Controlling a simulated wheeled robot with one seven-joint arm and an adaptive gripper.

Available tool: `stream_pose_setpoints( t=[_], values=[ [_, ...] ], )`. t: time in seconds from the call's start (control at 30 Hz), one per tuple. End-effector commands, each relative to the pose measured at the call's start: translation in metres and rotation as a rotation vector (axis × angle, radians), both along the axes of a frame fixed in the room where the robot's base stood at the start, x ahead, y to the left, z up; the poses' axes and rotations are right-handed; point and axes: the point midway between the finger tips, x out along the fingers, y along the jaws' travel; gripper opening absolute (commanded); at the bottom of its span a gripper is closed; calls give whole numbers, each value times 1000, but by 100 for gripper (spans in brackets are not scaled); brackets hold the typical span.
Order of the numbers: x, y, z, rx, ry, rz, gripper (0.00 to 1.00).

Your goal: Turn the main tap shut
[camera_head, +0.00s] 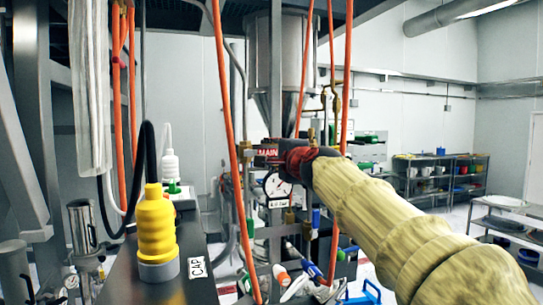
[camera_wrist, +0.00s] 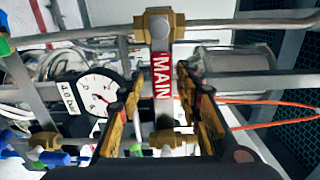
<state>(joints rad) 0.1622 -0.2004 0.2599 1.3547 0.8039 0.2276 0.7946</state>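The main tap has a red handle marked MAIN (camera_wrist: 161,72) in the wrist view. The handle hangs down in the picture from a brass valve body (camera_wrist: 159,30) on a metal pipe. My gripper (camera_wrist: 160,85) is open, with one finger on each side of the handle. Narrow gaps seem to show between fingers and handle; contact is hard to judge. In the head view the red MAIN label (camera_head: 268,153) shows just left of my gripper (camera_head: 288,156), at the end of my yellow-sleeved arm. The gripper hides part of the tap there.
A pressure gauge (camera_head: 277,187) sits just below the tap; it also shows in the wrist view (camera_wrist: 97,92). Orange hoses (camera_head: 228,110) hang close on both sides. A yellow bottle (camera_head: 156,228) stands on a dark counter at left. Shelving (camera_head: 437,175) stands at the back right.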

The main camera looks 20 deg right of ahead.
Motion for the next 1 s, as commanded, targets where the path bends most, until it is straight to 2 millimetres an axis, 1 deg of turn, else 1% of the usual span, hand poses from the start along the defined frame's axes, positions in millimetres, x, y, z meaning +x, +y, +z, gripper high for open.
stream_pose_setpoints(
  t=[0.13, 0.27, 0.37, 0.6, 0.7, 0.83, 1.0],
  values=[
    [-3, 0, 1, 0, -2, -1, 35],
    [-14, 0, 2, -1, -2, -1, 35],
    [-29, 0, 2, -1, -3, -1, 35],
    [-74, -1, 2, -1, -3, -2, 35],
    [-91, 0, 1, 0, -2, -1, 35],
    [-108, 0, 1, 0, -1, -1, 35],
    [-119, 0, 0, 0, 1, 0, 35]
  ],
)
